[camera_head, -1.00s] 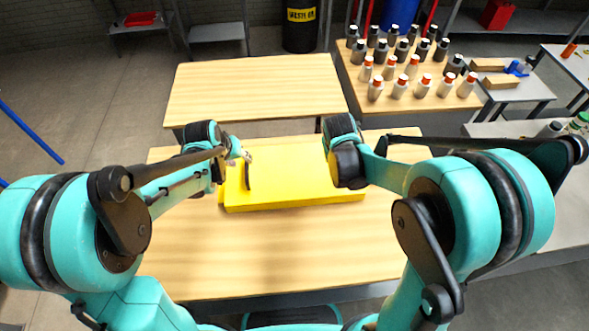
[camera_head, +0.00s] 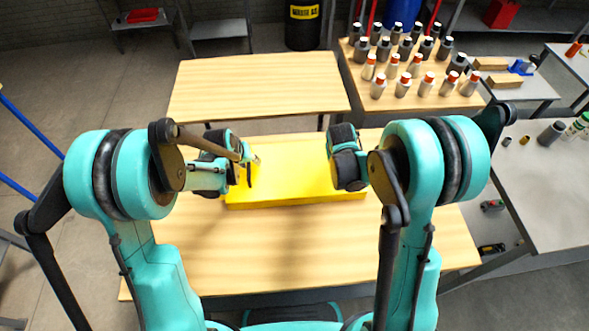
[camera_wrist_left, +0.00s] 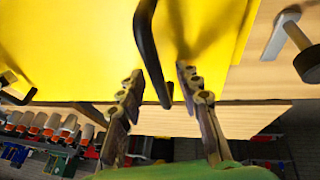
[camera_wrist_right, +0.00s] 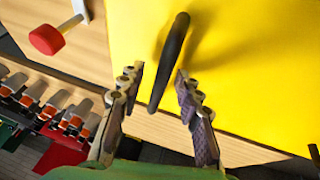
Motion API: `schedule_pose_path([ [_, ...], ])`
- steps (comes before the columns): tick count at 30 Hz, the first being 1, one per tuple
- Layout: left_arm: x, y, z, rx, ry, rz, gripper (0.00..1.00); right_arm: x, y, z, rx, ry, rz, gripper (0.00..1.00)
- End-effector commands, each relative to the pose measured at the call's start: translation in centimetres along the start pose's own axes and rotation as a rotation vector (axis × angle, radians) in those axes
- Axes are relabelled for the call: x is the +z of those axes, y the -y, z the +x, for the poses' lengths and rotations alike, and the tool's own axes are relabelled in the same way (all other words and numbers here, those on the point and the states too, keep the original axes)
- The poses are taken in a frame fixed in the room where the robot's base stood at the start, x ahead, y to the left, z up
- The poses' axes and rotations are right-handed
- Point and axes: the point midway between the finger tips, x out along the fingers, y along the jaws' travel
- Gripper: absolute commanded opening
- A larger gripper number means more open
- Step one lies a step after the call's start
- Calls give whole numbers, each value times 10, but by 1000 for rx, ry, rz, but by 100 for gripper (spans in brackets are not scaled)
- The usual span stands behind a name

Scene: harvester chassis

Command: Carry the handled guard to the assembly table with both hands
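The guard (camera_head: 295,172) is a flat yellow slab lying on the near wooden table (camera_head: 290,240). A dark bar handle (camera_wrist_left: 149,50) stands from it in the left wrist view, and a dark handle (camera_wrist_right: 171,55) shows in the right wrist view. My left gripper (camera_head: 250,167) is at the guard's left end. Its open fingers (camera_wrist_left: 158,86) sit either side of the handle, with gaps visible. My right gripper (camera_wrist_right: 156,82) is also open, with the handle between its fingers and no clear contact. In the head view the right fingertips are hidden behind my wrist.
A second wooden table (camera_head: 260,85) behind is bare. A table with several bottles (camera_head: 405,75) stands at the back right. A grey bench (camera_head: 550,190) is at the right. A black drum (camera_head: 302,25) stands at the back. The near table's front is clear.

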Motion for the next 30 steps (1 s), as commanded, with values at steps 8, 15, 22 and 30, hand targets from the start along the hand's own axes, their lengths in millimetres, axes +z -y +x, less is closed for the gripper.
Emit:
schedule_pose_path([
  [8, 0, 0, 0, 0, 0, 0, 0, 0, 0, 0, 0, 0, 0, 0],
  [15, -1, 0, -1, 1, -2, 0, 0, -1, 0, -1, 1, -1, 0, 0],
  [22, -3, -1, -5, 1, -1, 0, 0, -3, -1, -5, 1, -1, 0, 0],
  [30, -10, -5, -22, 1, -1, 0, 0, -10, -5, -22, 1, -1, 0, 0],
])
